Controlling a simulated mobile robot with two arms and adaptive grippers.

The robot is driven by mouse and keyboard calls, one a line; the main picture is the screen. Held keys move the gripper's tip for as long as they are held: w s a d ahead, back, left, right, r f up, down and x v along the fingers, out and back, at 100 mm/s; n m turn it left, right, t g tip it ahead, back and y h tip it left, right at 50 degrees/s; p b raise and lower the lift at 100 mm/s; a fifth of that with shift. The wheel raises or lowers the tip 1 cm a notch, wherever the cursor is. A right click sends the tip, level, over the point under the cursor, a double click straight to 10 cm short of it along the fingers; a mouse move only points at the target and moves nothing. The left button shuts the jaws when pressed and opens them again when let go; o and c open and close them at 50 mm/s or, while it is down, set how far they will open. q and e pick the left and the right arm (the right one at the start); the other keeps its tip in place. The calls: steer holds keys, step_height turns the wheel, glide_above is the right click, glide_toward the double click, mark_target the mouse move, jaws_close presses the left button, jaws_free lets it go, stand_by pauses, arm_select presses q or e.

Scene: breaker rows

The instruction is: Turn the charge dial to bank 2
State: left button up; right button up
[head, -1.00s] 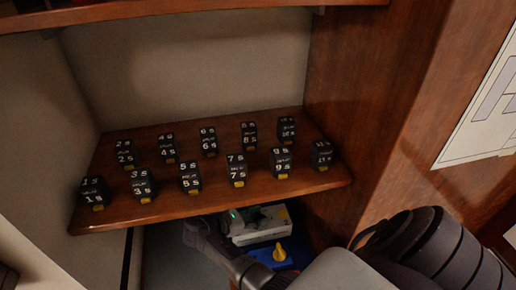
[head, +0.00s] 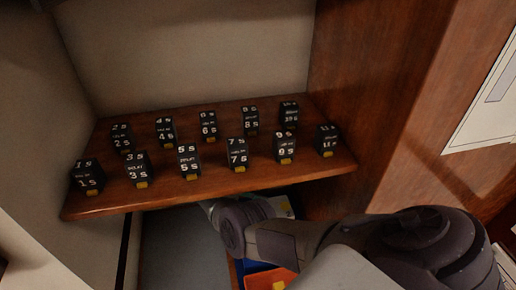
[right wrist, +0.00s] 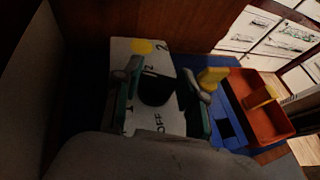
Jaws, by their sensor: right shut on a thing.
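The charge dial is a black knob (right wrist: 157,88) on a white panel (right wrist: 148,52) in the right wrist view. I cannot tell which mark the knob points to. My right gripper (right wrist: 160,95) has one green-and-grey finger on each side of the knob and is shut on it. In the head view my right arm covers most of the white charger (head: 284,207) under the shelf. My left gripper is not in view.
A wooden side wall (head: 355,100) stands at the right.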

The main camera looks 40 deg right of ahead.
steer(key=shift+f, duration=0.1)
stand_by(0.5)
steer(key=o, duration=1.1)
steer(key=shift+s+d, duration=0.1)
steer(key=shift+o, duration=0.2)
